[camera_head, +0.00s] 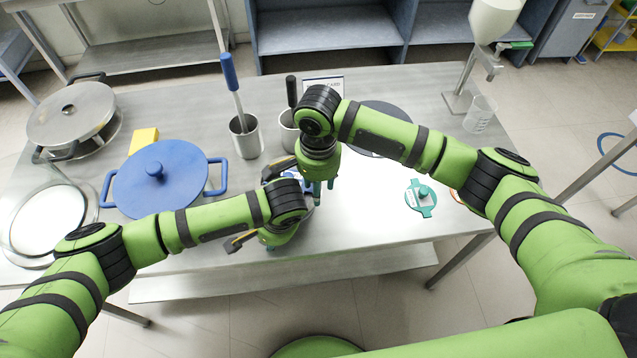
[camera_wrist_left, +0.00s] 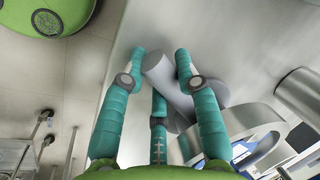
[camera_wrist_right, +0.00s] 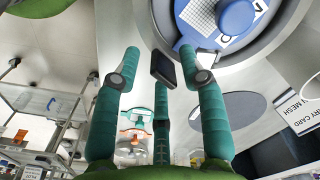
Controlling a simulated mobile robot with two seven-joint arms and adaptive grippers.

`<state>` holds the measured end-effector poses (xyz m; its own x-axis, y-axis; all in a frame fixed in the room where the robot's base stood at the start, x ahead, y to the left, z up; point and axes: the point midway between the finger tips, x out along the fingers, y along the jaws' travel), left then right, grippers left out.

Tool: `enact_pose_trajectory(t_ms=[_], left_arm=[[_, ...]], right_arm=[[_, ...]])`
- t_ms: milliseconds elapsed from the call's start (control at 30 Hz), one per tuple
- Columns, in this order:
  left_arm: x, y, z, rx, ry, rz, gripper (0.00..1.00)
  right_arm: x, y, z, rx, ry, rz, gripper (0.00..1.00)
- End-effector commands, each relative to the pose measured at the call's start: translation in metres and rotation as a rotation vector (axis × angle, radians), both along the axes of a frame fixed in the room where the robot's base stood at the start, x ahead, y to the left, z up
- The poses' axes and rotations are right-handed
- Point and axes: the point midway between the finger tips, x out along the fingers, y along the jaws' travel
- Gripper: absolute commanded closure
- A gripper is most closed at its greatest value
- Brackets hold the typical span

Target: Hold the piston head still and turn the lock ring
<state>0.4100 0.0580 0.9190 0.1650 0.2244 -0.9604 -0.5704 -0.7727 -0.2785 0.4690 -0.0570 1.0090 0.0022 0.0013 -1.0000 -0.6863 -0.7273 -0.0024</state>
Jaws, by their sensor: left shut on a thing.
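The column's round end shows in the right wrist view as a grey ring (camera_wrist_right: 262,58) around a blue disc (camera_wrist_right: 236,17) with printed labels. A dark block (camera_wrist_right: 162,67) sticks out from the ring's side. My right gripper (camera_wrist_right: 160,62) has its fingers apart on both sides of this block; contact is unclear. My left gripper (camera_wrist_left: 158,72) is shut on a grey cylindrical bar (camera_wrist_left: 168,82). The bar runs toward a silver curved part (camera_wrist_left: 243,118). In the head view my left gripper (camera_head: 285,232) and right gripper (camera_head: 318,188) are close together and hide most of the column.
A blue lidded pot (camera_head: 160,178) and a metal pot (camera_head: 72,112) stand on the left. Metal cups (camera_head: 245,140) holding tools stand behind my grippers. The right front of the table is mostly clear.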

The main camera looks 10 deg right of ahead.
Motion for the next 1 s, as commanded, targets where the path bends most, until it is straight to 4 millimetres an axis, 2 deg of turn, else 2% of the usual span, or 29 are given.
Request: enact_pose_trajectory(t_ms=[133, 267, 500, 700, 833, 1000], left_arm=[[0.0, 0.0, 0.0, -0.001, -0.001, -0.002, 1.0], [0.001, 0.0, 0.0, 0.0, -0.002, -0.001, 1.0], [0.001, 0.0, 0.0, 0.0, -0.003, -0.001, 1.0], [0.001, 0.0, 0.0, 0.0, -0.003, -0.001, 1.0], [0.001, 0.001, 0.0, 0.0, -0.003, 0.0, 1.0], [0.001, 0.001, 0.0, 0.002, -0.003, 0.001, 1.0]], right_arm=[[0.0, 0.0, 0.003, 0.0, 0.001, 0.002, 0.58], [0.0, 0.001, 0.018, 0.002, -0.001, 0.004, 0.58], [0.001, 0.001, 0.069, 0.003, -0.003, 0.003, 0.58], [0.001, 0.0, 0.104, 0.002, -0.002, 0.002, 0.58], [0.0, 0.0, 0.116, 0.001, -0.001, 0.0, 0.58], [0.0, 0.0, 0.121, 0.0, 0.0, 0.0, 0.58]])
